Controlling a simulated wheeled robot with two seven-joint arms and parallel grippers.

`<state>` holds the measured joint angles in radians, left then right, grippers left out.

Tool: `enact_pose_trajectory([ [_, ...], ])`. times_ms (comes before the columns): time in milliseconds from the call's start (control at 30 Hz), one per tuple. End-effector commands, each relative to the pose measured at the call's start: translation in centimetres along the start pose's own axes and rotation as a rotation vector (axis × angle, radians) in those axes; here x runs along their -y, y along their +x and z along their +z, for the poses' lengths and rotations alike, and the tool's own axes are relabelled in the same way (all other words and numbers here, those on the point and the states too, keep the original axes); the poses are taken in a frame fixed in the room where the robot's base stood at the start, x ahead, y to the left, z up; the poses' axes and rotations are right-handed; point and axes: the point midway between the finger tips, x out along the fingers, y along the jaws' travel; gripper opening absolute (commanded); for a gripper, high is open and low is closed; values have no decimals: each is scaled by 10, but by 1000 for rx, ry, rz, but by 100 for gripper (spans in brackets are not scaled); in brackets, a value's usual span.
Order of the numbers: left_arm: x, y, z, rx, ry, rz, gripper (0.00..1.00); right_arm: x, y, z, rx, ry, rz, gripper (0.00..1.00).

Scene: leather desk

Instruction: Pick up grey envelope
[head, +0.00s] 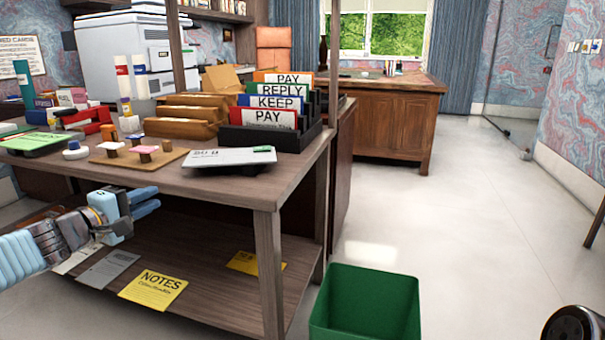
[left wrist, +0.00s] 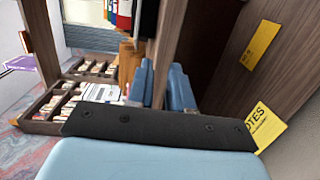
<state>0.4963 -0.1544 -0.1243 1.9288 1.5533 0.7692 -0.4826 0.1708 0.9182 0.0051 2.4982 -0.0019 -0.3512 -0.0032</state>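A flat grey sheet (head: 110,268), perhaps the grey envelope, lies on the lower shelf of the desk, partly behind my left forearm. A pale sheet (head: 76,260) lies beside it, also partly covered by my arm. My left gripper (head: 152,200) is above the lower shelf and below the front edge of the desktop, apart from the sheets. In the left wrist view its two blue fingers (left wrist: 164,88) stand apart with nothing gripped between them. The grey sheet cannot be made out in that view. My right gripper is not in view.
Yellow notes (head: 153,289) and another yellow sheet (head: 255,262) lie on the lower shelf. A desk leg (head: 270,270) stands at its front corner, beside a green bin (head: 365,300). The desktop (head: 225,188) above holds a black file rack (head: 262,138) and other items.

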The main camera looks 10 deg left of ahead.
Motion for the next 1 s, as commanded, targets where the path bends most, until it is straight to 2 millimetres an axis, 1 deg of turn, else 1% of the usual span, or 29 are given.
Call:
enact_pose_trajectory([
  [33,-13,-8,-4,-12,7,43,20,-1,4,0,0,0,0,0],
  [67,-20,-10,-5,-15,8,62,20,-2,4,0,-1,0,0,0],
  [100,-25,-10,-5,-16,10,77,20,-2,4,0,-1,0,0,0],
  [167,-30,-4,-6,-17,11,86,20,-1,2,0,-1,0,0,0],
  [400,-34,47,-6,-15,6,82,20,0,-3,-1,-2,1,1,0],
  [500,-35,62,-6,-15,8,81,20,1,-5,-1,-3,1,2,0],
  [667,-36,75,-6,-16,7,81,20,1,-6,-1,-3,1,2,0],
  [900,-42,111,-5,-14,7,81,20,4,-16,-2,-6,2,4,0],
  [1000,-42,121,-6,-17,7,80,20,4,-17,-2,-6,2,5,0],
])
